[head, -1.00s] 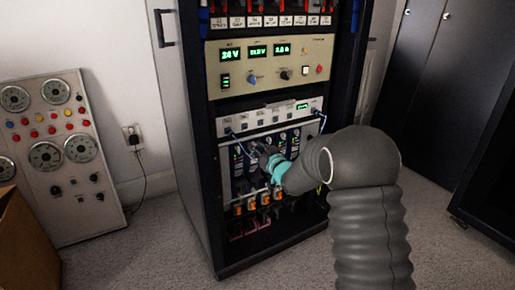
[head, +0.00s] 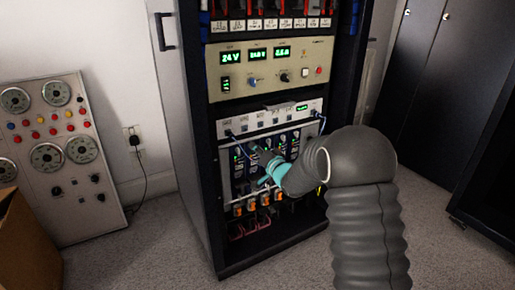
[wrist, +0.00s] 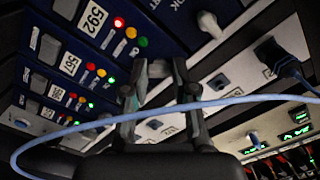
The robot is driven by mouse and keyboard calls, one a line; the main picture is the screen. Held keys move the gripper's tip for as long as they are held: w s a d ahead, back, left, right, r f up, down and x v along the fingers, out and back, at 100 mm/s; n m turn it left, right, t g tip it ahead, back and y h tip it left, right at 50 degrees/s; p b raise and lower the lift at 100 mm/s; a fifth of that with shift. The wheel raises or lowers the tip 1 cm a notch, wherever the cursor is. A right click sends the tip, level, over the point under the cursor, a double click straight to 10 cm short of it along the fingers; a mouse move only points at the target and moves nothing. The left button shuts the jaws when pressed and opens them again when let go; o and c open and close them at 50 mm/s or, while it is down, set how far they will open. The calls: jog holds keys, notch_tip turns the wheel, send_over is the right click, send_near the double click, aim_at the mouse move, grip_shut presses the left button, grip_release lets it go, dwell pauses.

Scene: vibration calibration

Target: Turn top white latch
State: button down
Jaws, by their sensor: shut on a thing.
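My gripper (head: 259,157) is at the module row in the lower part of the rack, and its jaws are closed in on something. In the wrist view, the gripper (wrist: 157,75) has its two fingers either side of a small pale piece at the white strip, which appears to be a white latch (wrist: 158,68). The fingers hide most of it, so its turn angle cannot be told. The blue modules (wrist: 75,68) carry number labels and coloured lights.
A blue cable (wrist: 230,101) loops across the wrist view in front of the gripper. A dark cable plug (wrist: 280,60) sits nearby. The black rack (head: 199,190) frames the modules, with orange connectors (head: 251,204) below. A gauge panel (head: 55,185) and cardboard box (head: 28,245) stand left.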

jog(key=m+p, duration=0.1)
jog(key=m, duration=0.3)
jog(key=m+p, duration=0.1)
jog(key=m, duration=0.3)
jog(key=shift+w+d+m+p, duration=0.1)
jog(key=shift+d+m+p, duration=0.1)
jog(key=shift+m+p, duration=0.2)
dwell(0.4)
jog(key=c, duration=0.9)
grip_release()
jog(key=shift+d+m, duration=0.15)
jog(key=shift+m, duration=0.15)
jog(key=v, duration=1.1)
jog(key=shift+s, duration=0.45)
